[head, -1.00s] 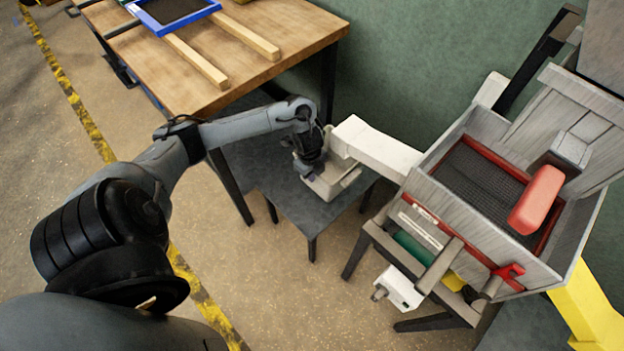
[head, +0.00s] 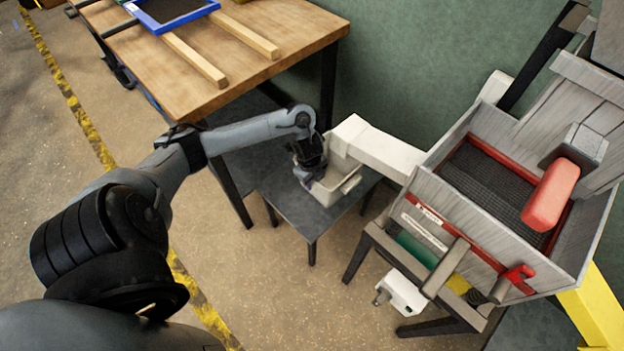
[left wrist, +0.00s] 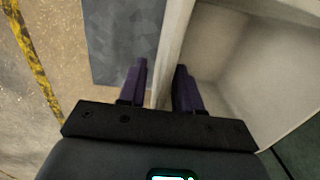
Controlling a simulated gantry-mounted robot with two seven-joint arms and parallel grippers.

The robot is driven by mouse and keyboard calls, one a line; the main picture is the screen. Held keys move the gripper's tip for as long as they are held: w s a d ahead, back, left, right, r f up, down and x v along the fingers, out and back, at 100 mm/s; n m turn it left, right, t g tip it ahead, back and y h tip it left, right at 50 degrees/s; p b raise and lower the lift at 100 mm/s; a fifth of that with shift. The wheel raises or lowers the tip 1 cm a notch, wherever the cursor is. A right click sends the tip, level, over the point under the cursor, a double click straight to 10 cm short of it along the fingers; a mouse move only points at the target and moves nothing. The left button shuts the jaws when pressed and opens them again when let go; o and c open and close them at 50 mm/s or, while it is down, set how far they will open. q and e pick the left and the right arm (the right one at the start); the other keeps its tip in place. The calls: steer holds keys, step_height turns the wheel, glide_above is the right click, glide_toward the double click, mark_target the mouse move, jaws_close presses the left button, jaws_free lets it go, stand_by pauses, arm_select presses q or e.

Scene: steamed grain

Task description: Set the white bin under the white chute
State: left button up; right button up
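The white bin (head: 346,187) sits on the low dark table, beside and partly below the end of the white chute (head: 378,150). It looks upright, and I cannot tell how far its opening lies under the chute. My left gripper (head: 312,182) is at the bin's near left wall. In the left wrist view my left gripper (left wrist: 160,82) has one purple finger outside the bin wall (left wrist: 172,55) and one inside. A gap shows between the outer finger and the wall, so the gripper looks open. My right gripper is not in view.
The low dark table (head: 305,217) has bare room at the front. A wooden workbench (head: 190,70) with wooden bars stands behind at left. The grey machine (head: 455,225) with a red-edged screen stands at right, joined to the chute. A green wall is behind.

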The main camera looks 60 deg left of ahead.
arm_select(q)
step_height(320, 180, up, 12)
steer(key=p, duration=0.8)
steer(key=shift+s+d+r+p, duration=0.15)
steer(key=shift+s+p, duration=0.15)
steer(key=shift+s, duration=0.15)
